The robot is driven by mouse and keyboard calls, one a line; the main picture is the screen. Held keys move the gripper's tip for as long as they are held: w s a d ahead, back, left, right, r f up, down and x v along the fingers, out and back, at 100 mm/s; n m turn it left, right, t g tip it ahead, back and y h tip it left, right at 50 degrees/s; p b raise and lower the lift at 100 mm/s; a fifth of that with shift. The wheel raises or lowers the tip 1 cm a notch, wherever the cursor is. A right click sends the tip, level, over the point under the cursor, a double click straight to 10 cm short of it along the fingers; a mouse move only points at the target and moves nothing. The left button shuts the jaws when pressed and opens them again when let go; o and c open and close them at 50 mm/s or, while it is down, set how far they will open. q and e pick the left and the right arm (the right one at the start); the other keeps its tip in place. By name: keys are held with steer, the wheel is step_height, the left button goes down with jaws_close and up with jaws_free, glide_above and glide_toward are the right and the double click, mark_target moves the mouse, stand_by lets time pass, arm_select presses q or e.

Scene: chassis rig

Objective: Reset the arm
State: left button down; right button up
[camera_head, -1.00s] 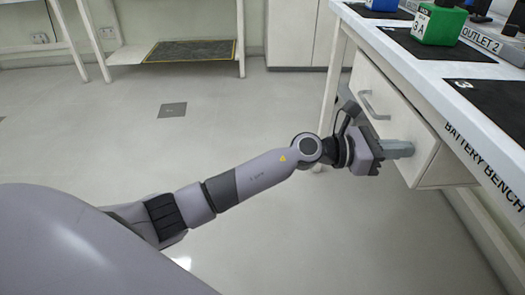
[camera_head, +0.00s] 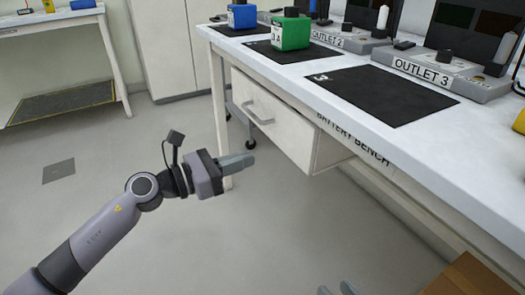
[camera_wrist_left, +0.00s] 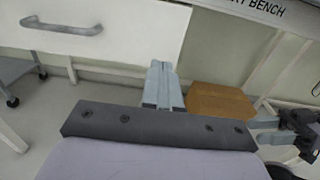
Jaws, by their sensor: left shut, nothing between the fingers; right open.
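My left gripper (camera_head: 246,161) reaches in from the left in the head view, its grey fingers together with nothing between them. It is in the air in front of and below the white drawer (camera_head: 275,125), apart from it. The closed fingers (camera_wrist_left: 161,75) also show in the left wrist view, pointing away below the drawer front (camera_wrist_left: 110,38). The fingertips of my right gripper (camera_head: 337,290) show at the bottom edge of the head view, spread apart and empty. The right gripper (camera_wrist_left: 255,131) also shows at the right of the left wrist view.
The drawer juts out under the white battery bench (camera_head: 300,75). A green battery (camera_head: 291,31), a blue battery (camera_head: 242,16), a black mat (camera_head: 385,95) and outlet boxes (camera_head: 445,75) are on top. A cardboard box (camera_head: 478,275) is at lower right.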

arm_select(q)
steer(key=s+a+f+m+t+y, duration=0.1)
steer(key=s+f+m+y, duration=0.5)
steer(key=s+m, duration=0.6)
steer(key=s+a+f+m+t+y, duration=0.1)
steer(key=s+f+m+y, duration=0.2)
steer(key=s+f+m, duration=0.9)
steer(key=a+r+m+y+p, duration=0.1)
steer(key=a+r+p, duration=0.3)
steer(key=r+p, duration=0.5)
steer(key=a+r+m+g+y+p, duration=0.1)
steer(key=a+r+p, duration=0.4)
steer(key=p, duration=1.5)
step_height(320, 180, up, 5)
steer(key=shift+s+r+m+g+y, duration=0.1)
steer(key=shift+s+m+g+y, duration=0.25)
steer(key=shift+m+y, duration=0.4)
arm_select(e)
steer(key=s+d+r+h, duration=0.2)
steer(key=d+r, duration=0.2)
steer(key=r, duration=0.3)
steer(key=s+d+r+g+h, duration=0.1)
steer(key=s+d+r+h, duration=0.1)
steer(key=d+r, duration=0.3)
step_height(320, 180, up, 2)
steer(key=shift+s+r+g, duration=0.25)
steer(key=shift+s+g, duration=0.05)
steer(key=shift+s, duration=0.1)
steer(key=shift+d, duration=0.1)
